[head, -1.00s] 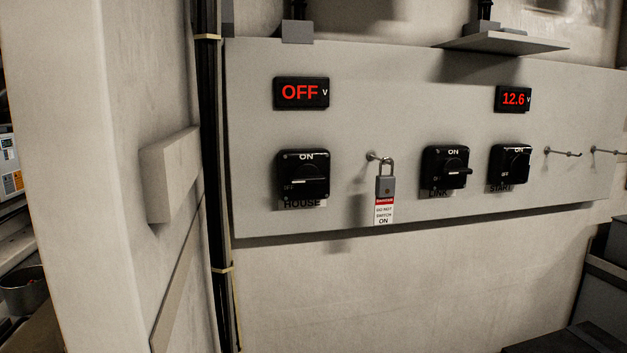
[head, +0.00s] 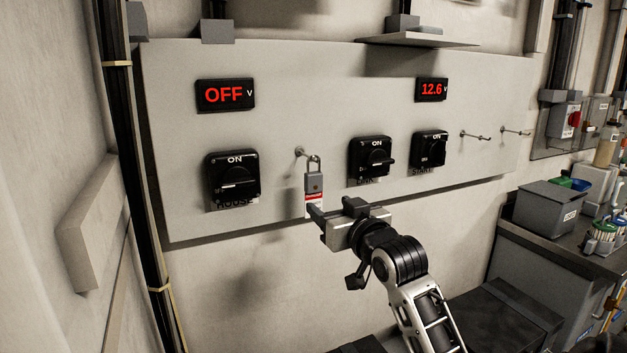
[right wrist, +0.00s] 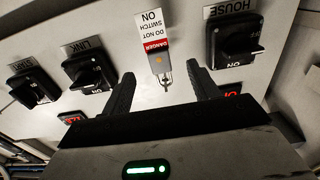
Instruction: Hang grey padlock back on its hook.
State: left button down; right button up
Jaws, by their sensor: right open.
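The grey padlock (head: 314,182) hangs upright by its shackle from a hook (head: 300,152) on the panel, between the HOUSE and LINK switches. A red and white tag (head: 313,199) hangs below it, partly hidden by my gripper. My right gripper (head: 333,209) is open and empty, in front of and just below the padlock. In the right wrist view, which is upside down, the padlock (right wrist: 159,62) shows between the two spread fingers, with no clear contact. My left gripper is not in view.
The panel also bears the HOUSE switch (head: 232,178), the LINK switch (head: 371,160), the START switch (head: 429,149) and two empty hooks, one at the right (head: 475,136). A small shelf (head: 417,40) juts out above. A bench with a grey bin (head: 549,207) stands at right.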

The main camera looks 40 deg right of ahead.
aim_at(315, 188)
jog(key=x, duration=0.4)
jog(key=shift+w+d+p, duration=0.15)
jog(key=shift+w+p, duration=0.15)
jog(key=shift+w, duration=0.05)
jog(key=shift+r+p+x, duration=0.2)
jog(key=shift+p+x, duration=0.2)
jog(key=shift+x, duration=0.9)
jog(key=shift+r+p+x, duration=0.15)
jog(key=shift+p+x, duration=0.25)
jog(key=shift+x, duration=0.95)
jog(key=shift+s+d, duration=0.1)
jog(key=c, duration=1.1)
